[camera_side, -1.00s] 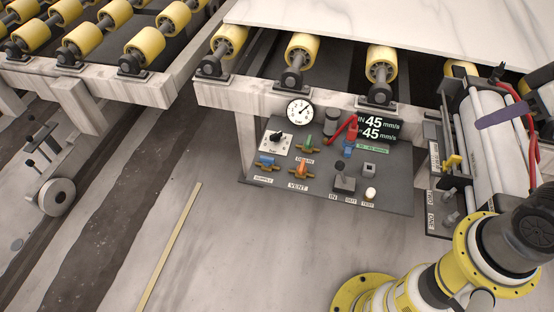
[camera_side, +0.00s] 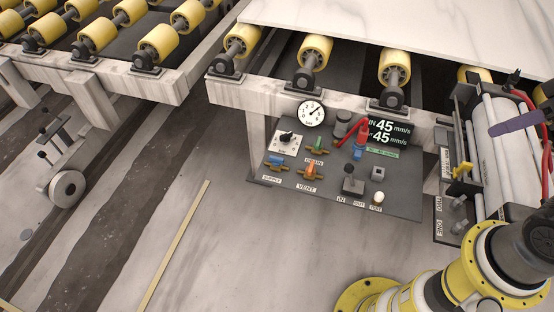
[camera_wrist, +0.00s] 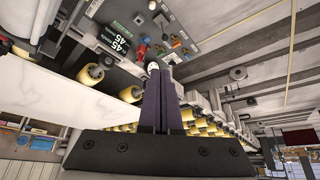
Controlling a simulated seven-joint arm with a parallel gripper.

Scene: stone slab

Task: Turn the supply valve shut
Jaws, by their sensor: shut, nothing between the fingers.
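The supply valve (camera_side: 276,163) has a blue handle on a brass body at the left of the grey control panel (camera_side: 400,207), above a SUPPLY label. Its handle appears to lie along the brass body. The orange-handled vent valve (camera_side: 312,169) is right of it, and a green-handled valve (camera_side: 318,147) is above. In the wrist view, the dark purple fingers of my gripper (camera_wrist: 156,72) are together and empty, apart from the panel. A purple bar at the right of the side view looks like these fingers, well right of the supply valve.
The panel also carries a gauge (camera_side: 311,114), a dial (camera_side: 287,139), a red lever (camera_side: 362,133), a display (camera_side: 388,131) and a black joystick (camera_side: 352,182). Yellow rollers (camera_side: 315,52) and a marble slab (camera_side: 430,28) lie behind. Floor before the panel is clear.

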